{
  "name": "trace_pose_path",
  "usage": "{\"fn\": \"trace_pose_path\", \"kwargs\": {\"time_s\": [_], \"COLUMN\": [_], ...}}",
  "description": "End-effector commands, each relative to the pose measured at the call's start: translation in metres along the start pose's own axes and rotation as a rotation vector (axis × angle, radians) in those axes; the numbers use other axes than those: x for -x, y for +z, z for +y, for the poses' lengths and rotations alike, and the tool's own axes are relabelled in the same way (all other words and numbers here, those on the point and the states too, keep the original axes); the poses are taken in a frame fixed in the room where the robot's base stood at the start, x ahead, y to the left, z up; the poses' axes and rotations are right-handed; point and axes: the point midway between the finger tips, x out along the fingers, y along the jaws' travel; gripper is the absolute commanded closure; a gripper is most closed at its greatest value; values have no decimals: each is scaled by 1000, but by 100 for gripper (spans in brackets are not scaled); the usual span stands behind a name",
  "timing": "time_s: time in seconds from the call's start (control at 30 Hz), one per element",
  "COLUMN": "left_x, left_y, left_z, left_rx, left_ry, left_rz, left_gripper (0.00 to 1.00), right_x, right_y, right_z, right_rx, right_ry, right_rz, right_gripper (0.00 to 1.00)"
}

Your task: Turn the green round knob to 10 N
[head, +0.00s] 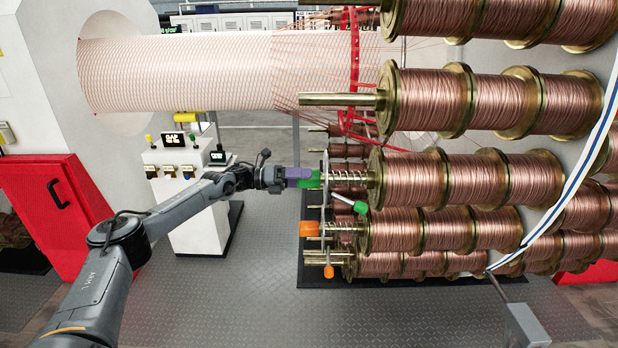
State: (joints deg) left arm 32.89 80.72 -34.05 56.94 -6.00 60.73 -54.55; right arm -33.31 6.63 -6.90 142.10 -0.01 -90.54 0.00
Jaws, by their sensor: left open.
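The green round knob (313,180) sits on the end of a spool shaft, in front of a spring and a copper wire spool (411,180). My left gripper (299,177) comes in from the left and is at the knob, with its purple fingers over the knob's left part. The jaws are open; whether they touch the knob cannot be told. A green-tipped lever (360,207) slants down to the right just below the knob. No readable tension scale shows at the knob. My right gripper is not in view.
An orange knob (309,229) and an orange-tipped lever (328,271) are just below. Bare shaft ends (338,99) stick out above. A white control post (190,190) with small displays stands left. The floor (230,295) in front is clear.

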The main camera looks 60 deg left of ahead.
Motion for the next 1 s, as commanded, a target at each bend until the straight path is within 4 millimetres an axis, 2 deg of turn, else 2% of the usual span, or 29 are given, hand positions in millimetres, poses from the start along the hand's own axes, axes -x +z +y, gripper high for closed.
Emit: {"fn": "trace_pose_path", "kwargs": {"time_s": [0.3, 0.7, 0.77, 1.0], "left_x": [-18, -20, -20, -20], "left_y": [1, 0, 0, 0], "left_z": [-1, 0, 0, 0], "left_rx": [1, 0, 0, 0], "left_ry": [-1, 0, 0, 0], "left_rz": [0, 2, 2, 1], "left_gripper": [16, 16, 22, 58], "right_x": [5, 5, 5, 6], "right_y": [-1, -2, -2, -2], "right_z": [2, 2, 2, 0], "right_rx": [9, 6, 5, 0], "right_ry": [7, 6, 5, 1], "right_rz": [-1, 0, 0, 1], "right_gripper": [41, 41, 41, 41]}}
